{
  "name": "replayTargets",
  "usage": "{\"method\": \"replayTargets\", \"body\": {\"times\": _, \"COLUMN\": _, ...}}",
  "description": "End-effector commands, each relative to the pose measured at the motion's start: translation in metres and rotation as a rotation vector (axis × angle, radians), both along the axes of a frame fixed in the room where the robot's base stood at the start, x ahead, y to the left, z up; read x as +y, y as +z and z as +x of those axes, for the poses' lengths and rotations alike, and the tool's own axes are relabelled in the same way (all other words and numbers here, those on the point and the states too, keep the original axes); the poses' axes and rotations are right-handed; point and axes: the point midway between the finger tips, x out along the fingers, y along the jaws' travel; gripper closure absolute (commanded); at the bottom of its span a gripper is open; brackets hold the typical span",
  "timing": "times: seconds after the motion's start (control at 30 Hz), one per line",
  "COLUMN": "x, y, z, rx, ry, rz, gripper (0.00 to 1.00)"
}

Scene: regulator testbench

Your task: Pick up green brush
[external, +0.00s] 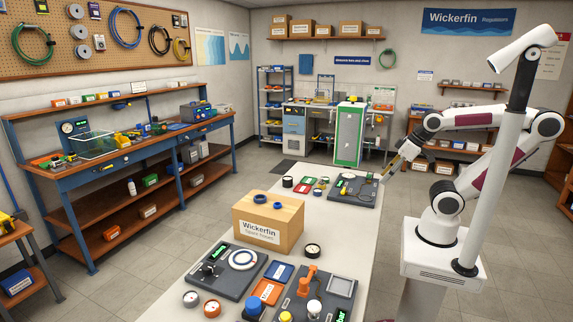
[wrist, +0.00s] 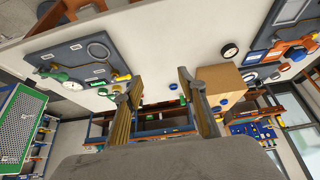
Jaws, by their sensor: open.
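I cannot clearly make out a green brush in either view. A small green piece beside brass parts sits on the far dark panel (external: 367,189); in the wrist view this green piece (wrist: 57,73) is at the left, too small to identify. My gripper (external: 388,174) is above the far right end of the white bench, near that panel. In the wrist view my gripper (wrist: 156,80) is open, with two tan fingers apart and nothing between them.
A cardboard box (external: 268,226) with blue rings on top stands mid-bench. Dark panels with a dial and valves (external: 228,270) lie at the near end. A green-framed cabinet (external: 349,134) stands beyond.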

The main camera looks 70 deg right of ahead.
Motion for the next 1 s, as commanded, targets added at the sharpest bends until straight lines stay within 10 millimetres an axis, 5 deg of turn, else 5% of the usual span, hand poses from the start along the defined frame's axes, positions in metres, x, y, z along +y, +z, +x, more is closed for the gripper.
{"method": "replayTargets", "body": {"times": 1.0, "x": -0.023, "y": 0.003, "z": 0.219, "rx": -0.253, "ry": 0.021, "rz": -0.089, "gripper": 0.59}}
